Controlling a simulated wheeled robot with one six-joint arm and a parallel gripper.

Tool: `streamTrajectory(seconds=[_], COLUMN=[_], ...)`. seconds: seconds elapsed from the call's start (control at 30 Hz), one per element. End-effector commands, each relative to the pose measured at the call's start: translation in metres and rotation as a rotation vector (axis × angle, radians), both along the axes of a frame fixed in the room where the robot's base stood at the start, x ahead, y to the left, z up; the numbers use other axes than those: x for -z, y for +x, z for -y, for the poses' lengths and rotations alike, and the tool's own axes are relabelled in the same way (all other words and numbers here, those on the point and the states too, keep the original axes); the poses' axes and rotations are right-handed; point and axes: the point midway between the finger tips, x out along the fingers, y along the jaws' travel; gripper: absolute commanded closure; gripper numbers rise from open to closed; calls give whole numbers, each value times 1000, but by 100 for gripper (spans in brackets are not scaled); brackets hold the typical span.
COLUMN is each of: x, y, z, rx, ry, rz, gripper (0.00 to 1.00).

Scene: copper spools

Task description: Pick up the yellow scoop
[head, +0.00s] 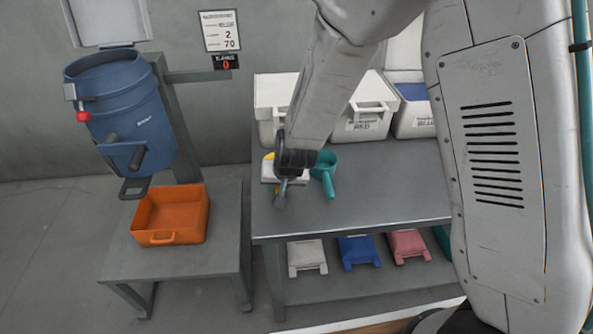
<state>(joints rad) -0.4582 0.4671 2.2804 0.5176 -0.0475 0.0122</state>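A small patch of yellow (268,156), likely part of the yellow scoop, shows on the grey table (370,205) beside my dark wrist. Most of it is hidden behind my wrist and gripper. My gripper (281,194) points down over the front left of the table, close to the yellow. Whether its fingers are open, or touch anything, is too small to tell. A teal scoop (327,170) lies just right of my gripper, its handle toward the front. A white object (267,173) sits left of my wrist, partly covered.
White bins (368,120) line the table's back. White (306,256), blue (358,250) and pink (407,244) lids lie on the lower shelf. At left, an orange tray (172,215) sits on a stand below a blue drum (118,105). The table's front right is clear.

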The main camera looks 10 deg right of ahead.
Motion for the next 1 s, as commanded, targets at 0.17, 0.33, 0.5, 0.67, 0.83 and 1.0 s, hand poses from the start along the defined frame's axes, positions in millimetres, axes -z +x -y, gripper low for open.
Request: streamTrajectory(seconds=[0.17, 0.33, 0.5, 0.67, 0.83, 1.0], x=[2, 2, 1, 1, -1, -6], y=[0, 0, 0, 0, 1, 6], z=[-4, -3, -3, -2, 2, 18], rx=[-5, -3, -3, -2, 4, 28], ry=[0, 0, 0, 0, 1, 1], rz=[0, 1, 1, 0, 1, 3], gripper=[75, 92, 100, 100, 100, 100])
